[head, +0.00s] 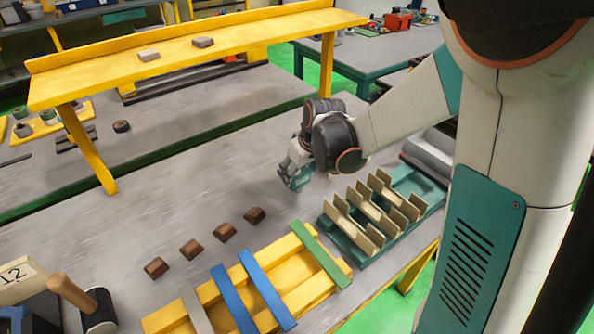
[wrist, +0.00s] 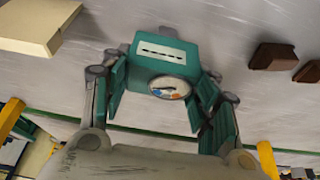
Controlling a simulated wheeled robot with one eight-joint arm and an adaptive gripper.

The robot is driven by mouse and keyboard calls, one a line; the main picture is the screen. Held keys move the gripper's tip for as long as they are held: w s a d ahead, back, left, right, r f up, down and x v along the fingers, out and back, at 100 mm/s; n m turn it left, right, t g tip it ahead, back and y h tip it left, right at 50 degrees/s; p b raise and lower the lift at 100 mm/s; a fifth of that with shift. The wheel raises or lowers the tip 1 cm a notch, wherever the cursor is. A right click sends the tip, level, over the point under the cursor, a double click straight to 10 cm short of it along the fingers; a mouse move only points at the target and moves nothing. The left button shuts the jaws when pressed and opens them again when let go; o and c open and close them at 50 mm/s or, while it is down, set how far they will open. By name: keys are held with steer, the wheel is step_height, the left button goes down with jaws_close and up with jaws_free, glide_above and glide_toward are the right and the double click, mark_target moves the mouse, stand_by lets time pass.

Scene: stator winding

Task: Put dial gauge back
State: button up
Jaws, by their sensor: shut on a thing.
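The dial gauge (wrist: 165,62) shows in the wrist view as a teal box with a slotted white label and a round white dial. My gripper (wrist: 161,90) has its teal finger pads on both sides of the gauge and is shut on it. In the head view my gripper (head: 296,177) is above the grey workbench, behind the teal slotted rack. The gauge is too small there to tell apart from the teal fingers. Its height above the bench is hard to judge.
A teal rack (head: 345,230) with cream plates stands at the right. A yellow tray (head: 300,262) with blue and green bars lies in front. Several brown blocks (head: 255,215) line the bench. A yellow shelf (head: 200,58) spans the back. Bare bench (head: 180,190) lies left of my gripper.

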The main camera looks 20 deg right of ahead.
steer(key=shift+f, duration=0.35)
steer(key=o, duration=1.1)
steer(key=shift+c, duration=0.2)
steer(key=shift+r, duration=0.1)
steer(key=shift+r, duration=0.45)
steer(key=p+v, duration=0.5)
steer(key=v, duration=0.6)
steer(key=s+r+m+t, duration=0.1)
steer(key=s+r, duration=0.3)
steer(key=s, duration=0.5)
steer(key=s+a+r+m+t+h, duration=0.1)
steer(key=s+r+m+t, duration=0.1)
steer(key=s, duration=0.8)
steer(key=shift+a+r+m, duration=0.15)
steer(key=shift+r+m, duration=0.15)
steer(key=shift+r, duration=0.6)
